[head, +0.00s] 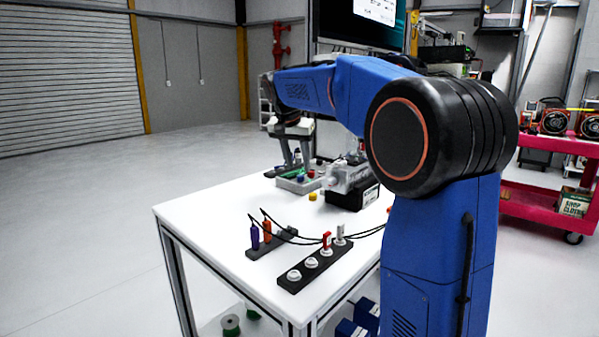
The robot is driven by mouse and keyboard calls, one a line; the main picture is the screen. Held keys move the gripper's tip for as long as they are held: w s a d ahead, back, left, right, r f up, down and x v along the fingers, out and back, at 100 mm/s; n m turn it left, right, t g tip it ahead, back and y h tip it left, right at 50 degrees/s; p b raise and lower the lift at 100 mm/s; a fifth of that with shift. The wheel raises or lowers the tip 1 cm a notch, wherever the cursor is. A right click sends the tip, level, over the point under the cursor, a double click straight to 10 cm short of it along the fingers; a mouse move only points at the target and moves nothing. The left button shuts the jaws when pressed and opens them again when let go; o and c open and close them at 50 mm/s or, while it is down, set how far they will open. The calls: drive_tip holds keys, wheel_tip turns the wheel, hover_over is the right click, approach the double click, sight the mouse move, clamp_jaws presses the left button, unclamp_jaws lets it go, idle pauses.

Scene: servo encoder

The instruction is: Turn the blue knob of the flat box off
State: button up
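The flat box (299,187) is a low grey box with a green part on top, near the far side of the white table. A small blue knob (300,178) shows on its top, with a reddish one (311,174) close by. The knob's exact setting is too small to tell. My gripper (297,165) points down above and just behind the flat box. Its two fingers look apart, with nothing seen between them. Whether a fingertip touches the box cannot be told.
A grey and black machine (352,187) stands just right of the flat box. A yellow piece (312,197) lies in front. Nearer are a black strip with white sockets (310,263), another with purple and orange plugs (266,243), and black cables. The table's left part is clear.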

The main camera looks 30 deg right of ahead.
sight(301, 176)
drive_tip(key=shift+x, duration=1.9)
clamp_jaws()
drive_tip(key=shift+s+n, duration=0.1)
drive_tip(key=shift+n, duration=0.3)
drive_tip(key=n, duration=0.1)
drive_tip(key=n+y, duration=0.1)
drive_tip(key=n, duration=0.1)
drive_tip(key=n+t+y, duration=0.1)
drive_tip(key=n, duration=0.1)
drive_tip(key=shift+s+d, duration=0.15)
drive_tip(key=shift+d, duration=0.1)
drive_tip(key=n+y, duration=0.1)
drive_tip(key=n, duration=0.2)
drive_tip(key=n+y, duration=0.1)
drive_tip(key=n, duration=0.1)
drive_tip(key=shift+d+n+t, duration=0.2)
drive_tip(key=shift+n+t, duration=0.1)
drive_tip(key=shift+n, duration=0.1)
